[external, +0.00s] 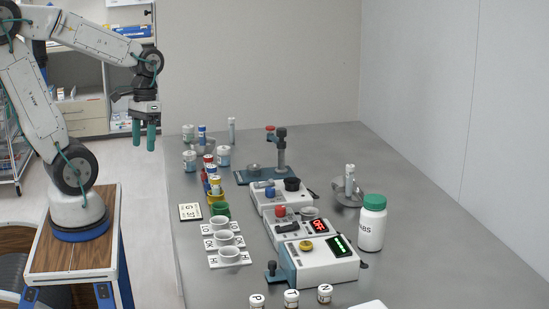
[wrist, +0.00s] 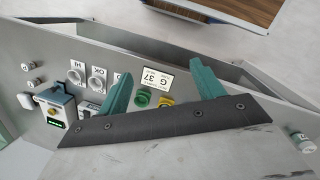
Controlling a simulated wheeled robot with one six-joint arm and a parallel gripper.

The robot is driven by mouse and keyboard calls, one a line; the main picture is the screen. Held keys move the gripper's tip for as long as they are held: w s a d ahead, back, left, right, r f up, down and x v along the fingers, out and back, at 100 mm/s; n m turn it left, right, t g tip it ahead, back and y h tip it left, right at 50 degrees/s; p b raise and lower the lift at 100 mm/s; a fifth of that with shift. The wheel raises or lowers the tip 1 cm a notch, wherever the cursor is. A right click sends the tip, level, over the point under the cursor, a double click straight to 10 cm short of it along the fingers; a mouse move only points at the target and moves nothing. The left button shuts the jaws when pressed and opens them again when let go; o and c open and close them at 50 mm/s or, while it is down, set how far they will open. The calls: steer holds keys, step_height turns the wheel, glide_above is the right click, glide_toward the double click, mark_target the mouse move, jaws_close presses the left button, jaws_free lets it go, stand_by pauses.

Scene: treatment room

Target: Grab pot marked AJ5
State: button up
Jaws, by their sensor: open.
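I cannot read AJ5 on any pot. Small lidded pots stand at the far left of the bench: a white-capped pot (external: 189,160), another white-capped pot (external: 223,156) and one at the back (external: 188,133). Lidded pots with single letters stand at the front: P (external: 257,301), T (external: 291,298) and N (external: 324,293). My gripper (external: 144,146) is open and empty, pointing down, high beside the bench's far left end. In the wrist view its two teal fingers (wrist: 162,75) are spread, with nothing between them. A pot (wrist: 302,141) shows at the lower right there.
White cups (external: 224,238) sit on lettered cards, beside a green pot (external: 221,210) and coloured-capped tubes (external: 209,166). Instruments with displays (external: 316,259) fill the middle. A large green-capped bottle (external: 372,222) stands right. A stand (external: 281,150) rises at the back.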

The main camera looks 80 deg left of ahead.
steer(key=w+a+f+n+t+h, duration=0.1)
steer(key=w+a+f+n+h, duration=0.2)
steer(key=a+f+n+h, duration=0.25)
steer(key=n+t+y, duration=0.4)
steer(key=n+t, duration=0.9)
steer(key=n, duration=0.9)
glide_toward(185, 153)
steer(key=x, duration=0.3)
steer(key=shift+w+d+f, duration=0.1)
steer(key=shift+w+d, duration=0.1)
steer(key=shift+w, duration=0.15)
steer(key=shift+w+a+y, duration=0.15)
steer(key=shift+w+y, duration=0.05)
steer(key=shift+y, duration=0.05)
steer(key=x, duration=0.7)
steer(key=shift+w+f, duration=0.25)
steer(key=c, duration=1.1)
